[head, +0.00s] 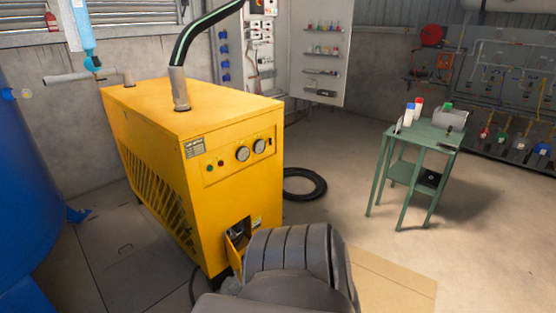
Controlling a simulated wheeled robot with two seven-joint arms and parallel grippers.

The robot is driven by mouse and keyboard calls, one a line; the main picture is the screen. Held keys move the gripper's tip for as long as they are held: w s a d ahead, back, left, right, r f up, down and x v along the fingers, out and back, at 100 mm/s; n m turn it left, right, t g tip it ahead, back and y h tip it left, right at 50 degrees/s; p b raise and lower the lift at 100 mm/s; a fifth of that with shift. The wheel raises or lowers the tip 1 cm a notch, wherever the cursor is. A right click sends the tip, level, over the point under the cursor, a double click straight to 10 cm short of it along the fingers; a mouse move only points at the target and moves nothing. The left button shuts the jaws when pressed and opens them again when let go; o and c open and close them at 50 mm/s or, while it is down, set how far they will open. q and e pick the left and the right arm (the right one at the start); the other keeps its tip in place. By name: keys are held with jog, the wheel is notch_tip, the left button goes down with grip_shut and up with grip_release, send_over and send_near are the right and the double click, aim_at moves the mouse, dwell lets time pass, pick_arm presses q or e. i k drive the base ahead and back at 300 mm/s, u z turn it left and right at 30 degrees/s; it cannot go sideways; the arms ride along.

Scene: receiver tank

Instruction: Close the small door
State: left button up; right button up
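The small door (234,255) is a yellow panel low on the front of the yellow machine (222,195). It stands open, swung outward, and the dark opening (238,231) behind it shows some inner parts. A grey arm link of mine covers the area just right of and below the door, hiding part of the machine's lower front edge. Neither of my grippers can be made out; whether one is behind the arm link is hidden.
A blue tank (35,190) stands at the left. A black coiled hose (304,185) lies on the floor behind the machine's right side. A green table (425,140) with bottles stands at the right. A flat tan sheet (395,285) lies right of my arm. The floor between is clear.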

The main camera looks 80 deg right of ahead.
aim_at(234, 258)
jog(key=z, duration=2.15)
